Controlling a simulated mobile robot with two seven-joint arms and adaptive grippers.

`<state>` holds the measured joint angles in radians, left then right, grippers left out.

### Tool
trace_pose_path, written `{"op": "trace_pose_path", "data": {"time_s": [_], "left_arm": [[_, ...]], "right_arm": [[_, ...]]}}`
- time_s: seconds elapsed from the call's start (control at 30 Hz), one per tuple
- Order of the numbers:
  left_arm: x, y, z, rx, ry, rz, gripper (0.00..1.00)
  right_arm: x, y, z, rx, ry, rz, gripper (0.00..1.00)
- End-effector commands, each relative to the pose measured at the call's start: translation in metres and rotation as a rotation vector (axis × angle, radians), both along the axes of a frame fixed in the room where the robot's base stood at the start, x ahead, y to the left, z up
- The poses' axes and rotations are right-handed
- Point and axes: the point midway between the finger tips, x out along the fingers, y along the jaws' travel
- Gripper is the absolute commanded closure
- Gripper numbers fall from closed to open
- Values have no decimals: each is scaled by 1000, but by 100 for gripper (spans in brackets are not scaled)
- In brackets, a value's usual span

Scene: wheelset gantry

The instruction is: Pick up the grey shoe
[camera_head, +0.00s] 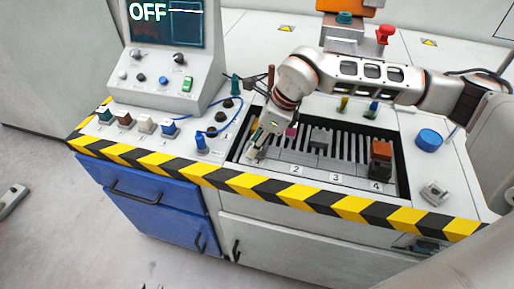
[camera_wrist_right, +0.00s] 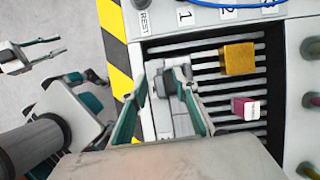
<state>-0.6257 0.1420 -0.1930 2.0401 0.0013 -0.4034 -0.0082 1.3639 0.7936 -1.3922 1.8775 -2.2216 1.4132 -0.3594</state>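My right gripper (camera_head: 256,148) is low over the tray's left end, left of that block. In the wrist view its two fingers (camera_wrist_right: 163,88) stand apart. A dark grey piece (camera_wrist_right: 177,78) shows by the fingertips; I cannot tell whether it is touched or part of the fingers. My left gripper (camera_wrist_right: 35,55) shows apart from the bench in the wrist view, with its fingers spread.
A yellow block (camera_wrist_right: 237,60) lies in the tray near the console. A red-brown block (camera_head: 381,152) stands at slot 4. A blue round cap (camera_head: 428,138) is right of the tray. The console (camera_head: 160,75) with knobs and a blue cable is at the left. Hazard tape (camera_head: 285,195) marks the front edge.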

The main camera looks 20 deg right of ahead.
Motion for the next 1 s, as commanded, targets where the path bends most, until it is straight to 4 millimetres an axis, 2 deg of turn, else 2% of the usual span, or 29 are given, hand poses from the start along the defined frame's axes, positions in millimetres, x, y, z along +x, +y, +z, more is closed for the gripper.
{"op": "trace_pose_path", "data": {"time_s": [0.07,0.2,0.67,0.87,1.0], "left_arm": [[0,-1,1,-1,-2,-1,74],[1,-1,1,-2,-2,-1,74],[5,-2,5,-4,-11,-1,74],[7,-2,9,-6,-17,0,74],[8,-2,13,-9,-21,2,74]], "right_arm": [[0,0,1,0,-1,0,71],[0,0,1,0,-1,0,100],[0,0,6,0,-1,0,100],[1,0,28,1,-6,-1,100],[1,0,58,1,-8,0,100]]}}
